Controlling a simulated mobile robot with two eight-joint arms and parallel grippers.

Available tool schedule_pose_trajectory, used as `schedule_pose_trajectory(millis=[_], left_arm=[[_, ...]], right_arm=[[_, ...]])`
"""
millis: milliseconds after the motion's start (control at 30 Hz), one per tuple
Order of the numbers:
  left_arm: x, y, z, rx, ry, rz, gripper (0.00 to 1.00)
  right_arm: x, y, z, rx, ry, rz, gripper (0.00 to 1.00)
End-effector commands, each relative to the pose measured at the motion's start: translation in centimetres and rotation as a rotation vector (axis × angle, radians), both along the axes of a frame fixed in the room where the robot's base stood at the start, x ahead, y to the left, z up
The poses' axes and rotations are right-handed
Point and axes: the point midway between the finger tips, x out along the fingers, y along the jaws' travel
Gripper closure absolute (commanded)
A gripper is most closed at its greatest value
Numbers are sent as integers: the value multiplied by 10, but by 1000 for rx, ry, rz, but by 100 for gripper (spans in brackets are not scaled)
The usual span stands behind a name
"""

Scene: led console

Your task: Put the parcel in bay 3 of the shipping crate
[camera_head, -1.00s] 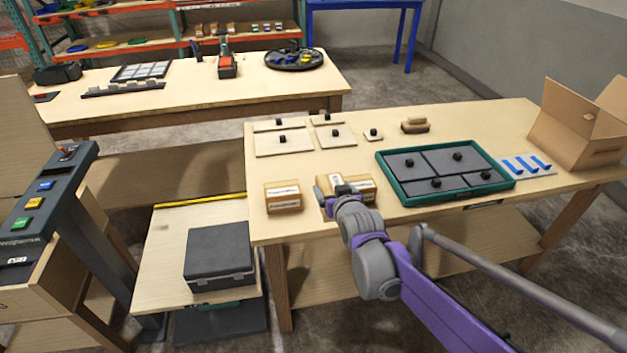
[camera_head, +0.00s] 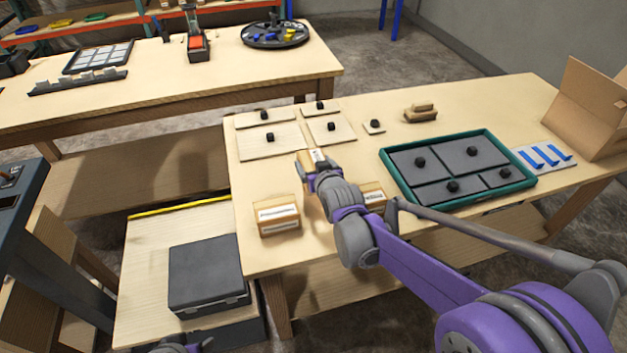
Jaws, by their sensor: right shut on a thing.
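My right gripper (camera_head: 312,168) is shut on a small tan parcel (camera_head: 318,156) with a pale top, mostly hidden by the jaws. It is in front of the light panels, apparently above the table. A brown labelled box (camera_head: 277,215) stands to the left of my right arm. Another brown box (camera_head: 373,196) is partly hidden behind that arm. A teal-rimmed tray (camera_head: 392,173) on the right holds several dark knobbed panels; I cannot read bay numbers, nor tell if it is the shipping crate. A bit of my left gripper (camera_head: 182,346) shows at the bottom edge.
Light panels with black knobs (camera_head: 283,143) lie at the table's back left. A blue-striped plate (camera_head: 545,155) and an open carton (camera_head: 590,110) are at the right. A dark case (camera_head: 207,272) rests on a lower stand.

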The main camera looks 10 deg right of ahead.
Motion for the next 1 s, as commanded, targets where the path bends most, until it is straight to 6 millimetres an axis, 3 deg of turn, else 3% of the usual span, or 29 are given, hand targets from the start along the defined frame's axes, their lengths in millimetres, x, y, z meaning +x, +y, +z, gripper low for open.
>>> schedule_pose_trajectory(millis=[433,800,833,900,1000], left_arm=[[-1,0,-9,0,3,0,42],[-1,0,-12,0,4,0,42],[-1,0,-12,0,4,0,42],[-1,0,-12,0,4,0,42],[-1,0,-11,0,3,0,42]], right_arm=[[1,0,-49,0,-1,0,88],[0,0,-54,0,-1,0,88],[0,0,-54,0,0,0,9],[0,0,-53,0,0,0,0],[0,0,-53,0,0,0,0]])
